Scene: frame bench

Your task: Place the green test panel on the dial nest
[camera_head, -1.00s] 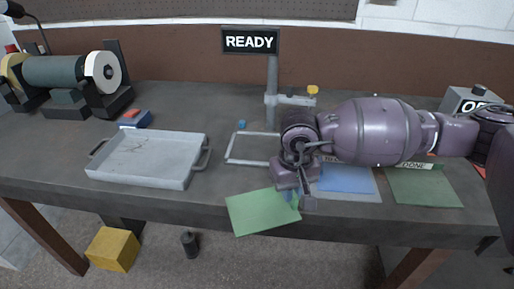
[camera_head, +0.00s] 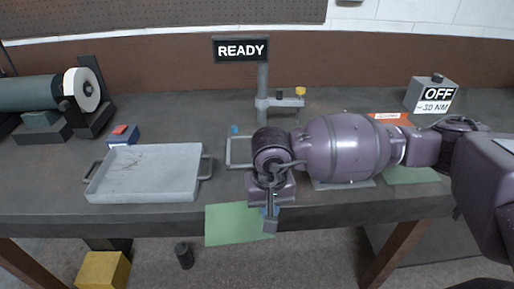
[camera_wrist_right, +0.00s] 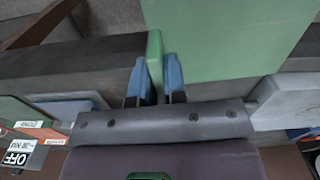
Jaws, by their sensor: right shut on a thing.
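The green test panel (camera_head: 232,224) is a flat, thin plate held out past the bench's front edge. My right gripper (camera_head: 270,216) is shut on its right edge. In the right wrist view the blue fingertips (camera_wrist_right: 155,82) pinch the green panel (camera_wrist_right: 225,40). A pale rectangular frame (camera_head: 229,153) lies on the bench under the post with the dial arm (camera_head: 284,102); it looks like the dial nest. My right gripper and forearm hide its right part. The panel is in front of this frame and apart from it. My left gripper is not in view.
A grey tray (camera_head: 145,198) stands left of the frame, with a blue and red object (camera_head: 124,134) behind it. Another green area (camera_head: 412,175) lies at the right, partly behind my arm. The READY sign (camera_head: 241,49) tops the post. An OFF box (camera_head: 432,94) stands back right.

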